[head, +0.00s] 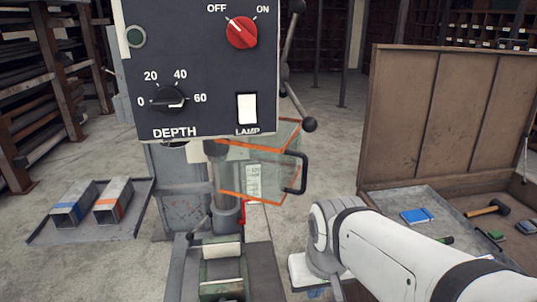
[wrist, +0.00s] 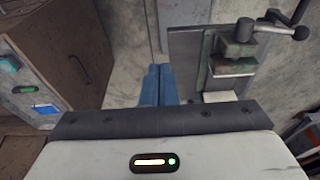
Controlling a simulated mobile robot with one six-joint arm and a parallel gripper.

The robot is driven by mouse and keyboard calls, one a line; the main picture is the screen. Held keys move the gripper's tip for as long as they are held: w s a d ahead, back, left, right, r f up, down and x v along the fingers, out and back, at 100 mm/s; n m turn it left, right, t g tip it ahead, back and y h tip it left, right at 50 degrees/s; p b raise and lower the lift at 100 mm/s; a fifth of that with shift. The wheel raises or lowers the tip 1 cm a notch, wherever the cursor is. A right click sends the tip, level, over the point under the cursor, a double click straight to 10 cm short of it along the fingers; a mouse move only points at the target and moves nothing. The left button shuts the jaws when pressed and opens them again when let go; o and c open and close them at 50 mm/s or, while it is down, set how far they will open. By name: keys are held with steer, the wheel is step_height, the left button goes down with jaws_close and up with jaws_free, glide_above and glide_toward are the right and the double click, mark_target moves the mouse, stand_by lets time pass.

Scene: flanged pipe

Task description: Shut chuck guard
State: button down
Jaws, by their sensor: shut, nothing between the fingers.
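The chuck guard (head: 258,178) is a clear panel with orange edges, below the drill press head in the head view. Its black handle (head: 303,172) sticks out at the right. The panel stands out to the right of the chuck area and looks swung open. My gripper shows in the wrist view as two blue fingers (wrist: 160,72), shut together and empty, pointing down over the floor. In the head view my arm reaches in from the lower right, and its wrist is below and right of the handle, apart from it. The guard is not in the wrist view.
The control panel (head: 195,75) has a red switch, depth dial and lamp switch. A green vise (head: 222,272) sits on the press table; it also shows in the wrist view (wrist: 236,60). A tray with metal tubes (head: 92,203) is left. An open tool chest (head: 430,120) stands right.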

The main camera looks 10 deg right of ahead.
steer(key=w+d+r+m+g+y+p, duration=0.1)
steer(key=w+d+r+m+y+p, duration=0.25)
steer(key=w+d+r+m, duration=0.35)
steer(key=w+d+r+m+g+y+p, duration=0.1)
steer(key=w+d+r+m+y+p, duration=0.25)
steer(key=r, duration=0.65)
steer(key=w+d+r+m+g+y+p, duration=0.1)
steer(key=w+d+r+m+y+p, duration=0.1)
steer(key=w+d+r+m+p, duration=0.4)
steer(key=s+a+f, duration=0.1)
steer(key=a+f, duration=0.1)
steer(key=a, duration=0.4)
steer(key=s+a+f, duration=0.1)
steer(key=a+f, duration=0.2)
steer(key=a, duration=0.3)
steer(key=shift+s+a+m, duration=0.15)
steer(key=shift+s+m, duration=0.1)
steer(key=shift+m, duration=0.2)
steer(key=shift+s, duration=0.1)
